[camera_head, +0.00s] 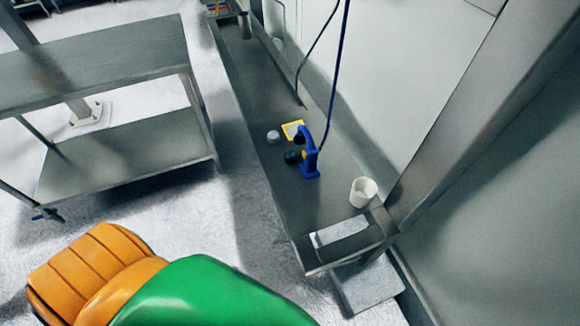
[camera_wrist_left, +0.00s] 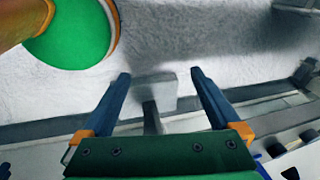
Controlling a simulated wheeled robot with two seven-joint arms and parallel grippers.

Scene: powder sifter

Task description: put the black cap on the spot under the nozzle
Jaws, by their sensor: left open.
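A dark round object, which looks like the black cap (camera_head: 292,157), is beside the foot of a blue stand (camera_head: 311,158) on the bench in the head view. A black part (camera_head: 299,137) sits at the stand's upper end and may be the nozzle; the spot under it is not clear at this size. A yellow-edged plate (camera_head: 292,129) lies behind it. My left gripper (camera_wrist_left: 160,76) shows in the left wrist view with its fingers wide apart and nothing between them, over the pale floor. Neither gripper shows in the head view.
A grey round item (camera_head: 273,136), a white cup (camera_head: 363,188) and a pale tray (camera_head: 340,232) are on the narrow metal bench (camera_head: 275,185). A wall runs along its right side. A two-level metal table (camera_head: 95,65) stands left, with open floor between.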

